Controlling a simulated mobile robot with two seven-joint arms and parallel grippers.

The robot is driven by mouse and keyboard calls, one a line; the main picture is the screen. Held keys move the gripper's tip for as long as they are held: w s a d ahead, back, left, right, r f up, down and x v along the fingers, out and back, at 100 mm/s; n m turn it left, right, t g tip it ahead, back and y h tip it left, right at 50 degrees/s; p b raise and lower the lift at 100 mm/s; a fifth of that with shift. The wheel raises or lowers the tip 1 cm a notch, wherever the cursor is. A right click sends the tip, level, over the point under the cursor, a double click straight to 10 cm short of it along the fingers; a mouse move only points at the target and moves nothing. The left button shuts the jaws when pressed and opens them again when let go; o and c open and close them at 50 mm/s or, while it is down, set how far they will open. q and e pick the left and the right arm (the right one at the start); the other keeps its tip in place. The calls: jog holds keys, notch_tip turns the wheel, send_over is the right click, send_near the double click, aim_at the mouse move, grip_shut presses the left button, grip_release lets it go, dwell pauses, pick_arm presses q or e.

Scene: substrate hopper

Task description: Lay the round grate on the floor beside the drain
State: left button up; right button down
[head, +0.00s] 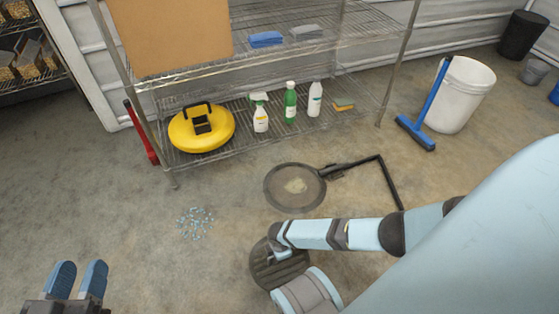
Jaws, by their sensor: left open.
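My left gripper (77,268) is at the bottom left corner, its two blue fingers apart with nothing between them. A dark round slatted disc, which looks like the round grate (262,270), lies low in the middle, partly hidden by my right arm. Behind it on the floor is a round dark-rimmed disc (284,203) with a mesh-like face and a pale patch at its middle. I cannot tell for certain which of the two marks the drain. My left gripper is well to the left of both. My right gripper's fingers do not show.
A bent black bar (355,163) lies beside the mesh disc. Blue bits (195,222) are scattered on the floor. A wire shelf (260,80) holds bottles and a yellow round object (178,136). A white bucket (462,95) and blue squeegee (413,131) stand right.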

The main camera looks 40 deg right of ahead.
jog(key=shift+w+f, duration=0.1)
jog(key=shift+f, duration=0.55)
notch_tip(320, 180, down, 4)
jog(key=b, duration=0.3)
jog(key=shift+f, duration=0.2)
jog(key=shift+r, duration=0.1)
pick_arm(q)
jog(key=m, duration=0.1)
jog(key=w+a+m+t, duration=0.1)
jog(key=shift+w+r+m+h, duration=0.25)
jog(key=shift+r+m+h, duration=0.05)
jog(key=shift+r+h, duration=0.1)
jog(key=shift+f, duration=0.1)
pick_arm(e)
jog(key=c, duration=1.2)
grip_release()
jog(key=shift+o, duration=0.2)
